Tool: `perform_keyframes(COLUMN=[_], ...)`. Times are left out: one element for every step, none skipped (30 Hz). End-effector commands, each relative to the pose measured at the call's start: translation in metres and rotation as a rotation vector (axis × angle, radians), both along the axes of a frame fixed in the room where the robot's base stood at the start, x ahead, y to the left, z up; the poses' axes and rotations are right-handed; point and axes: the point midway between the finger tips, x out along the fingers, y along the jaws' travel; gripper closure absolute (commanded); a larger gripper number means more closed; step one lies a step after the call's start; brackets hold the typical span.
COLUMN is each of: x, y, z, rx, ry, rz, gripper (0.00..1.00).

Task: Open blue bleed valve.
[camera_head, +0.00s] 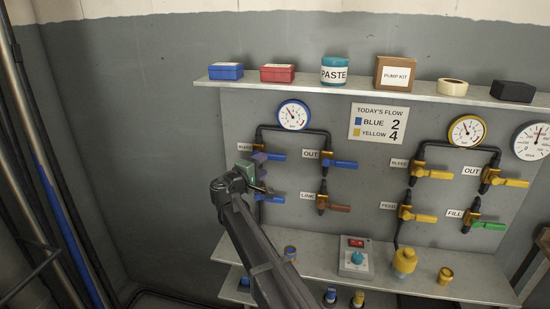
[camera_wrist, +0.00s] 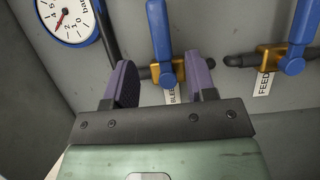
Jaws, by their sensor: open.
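The blue bleed valve has a blue lever (camera_head: 273,157) at the upper left of the panel, beside its BLEED label (camera_head: 244,147). Its lever points right, across the vertical pipe. In the wrist view the picture is turned: the blue lever (camera_wrist: 160,30) points up from a brass body (camera_wrist: 168,72), with the BLEED label (camera_wrist: 172,95) below. My gripper (camera_head: 261,173) is in front of the panel, near this valve. In the wrist view my gripper (camera_wrist: 163,80) is open, its purple fingers seen on either side of the valve. I cannot tell the remaining depth gap.
A second blue-lever valve, marked FEED (camera_wrist: 264,80), is just below the bleed valve on the panel. A blue gauge (camera_head: 293,115) sits above. A lower shelf (camera_head: 400,277) juts out below.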

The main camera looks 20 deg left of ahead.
Motion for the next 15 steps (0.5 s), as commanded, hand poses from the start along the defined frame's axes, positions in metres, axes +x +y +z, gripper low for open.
perform_keyframes(x=[0.014, 0.022, 0.031, 0.038, 0.045, 0.054, 0.059, 0.064, 0.069, 0.072, 0.075, 0.077, 0.078, 0.079, 0.079], y=[-0.001, -0.003, -0.005, -0.006, -0.007, -0.009, -0.01, -0.011, -0.012, -0.013, -0.013, -0.014, -0.014, -0.015, -0.015], z=[0.0, 0.0, 0.0, 0.0, 0.0, 0.0, 0.0, 0.0, 0.0, 0.0, 0.0, 0.0, 0.0, 0.0, 0.0], rx=[0.0, 0.0, 0.0, 0.0, 0.0, 0.001, 0.001, 0.001, 0.001, 0.001, 0.001, 0.001, 0.001, 0.001, 0.001], ry=[0.0, 0.001, 0.001, 0.001, 0.001, 0.001, 0.001, 0.001, 0.001, 0.001, 0.001, 0.001, 0.001, 0.002, 0.002], rz=[-0.002, -0.002, -0.003, -0.003, -0.003, -0.003, -0.003, -0.003, -0.002, -0.002, -0.002, -0.001, -0.001, -0.001, -0.001], gripper=[0.49, 0.49, 0.49, 0.49, 0.49, 0.49, 0.49, 0.49, 0.49, 0.49, 0.49, 0.49, 0.49, 0.49, 0.49])
